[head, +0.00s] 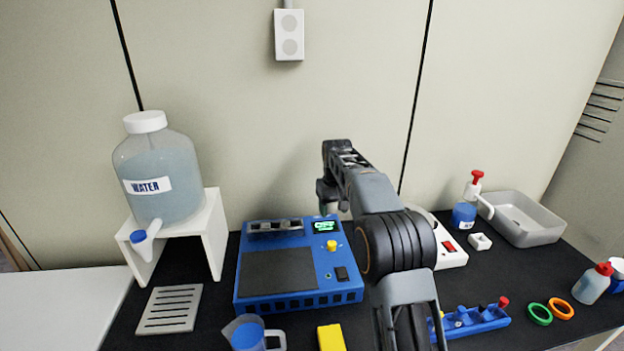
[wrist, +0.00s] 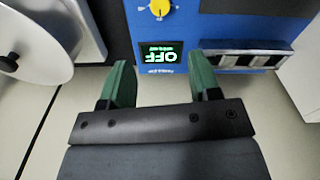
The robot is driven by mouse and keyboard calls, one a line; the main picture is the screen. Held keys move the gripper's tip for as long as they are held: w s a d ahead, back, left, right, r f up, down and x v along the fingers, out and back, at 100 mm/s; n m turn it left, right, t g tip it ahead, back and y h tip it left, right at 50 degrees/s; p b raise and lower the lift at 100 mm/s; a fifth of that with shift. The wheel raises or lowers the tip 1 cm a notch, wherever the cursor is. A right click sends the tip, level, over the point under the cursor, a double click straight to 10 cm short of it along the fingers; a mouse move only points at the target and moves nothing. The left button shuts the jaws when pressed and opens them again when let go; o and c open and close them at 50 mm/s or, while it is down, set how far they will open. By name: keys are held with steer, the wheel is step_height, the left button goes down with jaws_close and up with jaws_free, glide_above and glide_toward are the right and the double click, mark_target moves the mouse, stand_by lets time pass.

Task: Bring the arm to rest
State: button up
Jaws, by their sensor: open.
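My arm rises from the lower right of the head view, with its forearm reaching toward the back wall. My gripper (wrist: 160,82) shows in the wrist view with its two green fingers apart and nothing between them. In the head view my gripper (head: 328,200) is only partly visible, beside the back right of a blue machine (head: 297,301). The machine's lit display (wrist: 160,54) reads OFF, and a yellow knob (wrist: 159,8) is by it. The gripper appears above the back edge of the machine; I cannot tell the exact gap.
A water jug (head: 160,165) stands on a white stand (head: 213,225) at left. A blue measuring cup (head: 243,334) and yellow block (head: 331,338) are in front. A blue rack (head: 470,320), pump bottle (head: 464,214) and grey basin (head: 524,222) are at right.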

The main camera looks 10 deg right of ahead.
step_height(320, 180, down, 4)
steer(key=s, duration=0.3)
steer(key=s+r+m+t, duration=0.1)
steer(key=s+r+t, duration=0.1)
steer(key=s, duration=2.7)
steer(key=shift+s+r+m+t, duration=0.15)
steer(key=shift+r+m+t, duration=0.1)
steer(key=shift+m+t, duration=0.25)
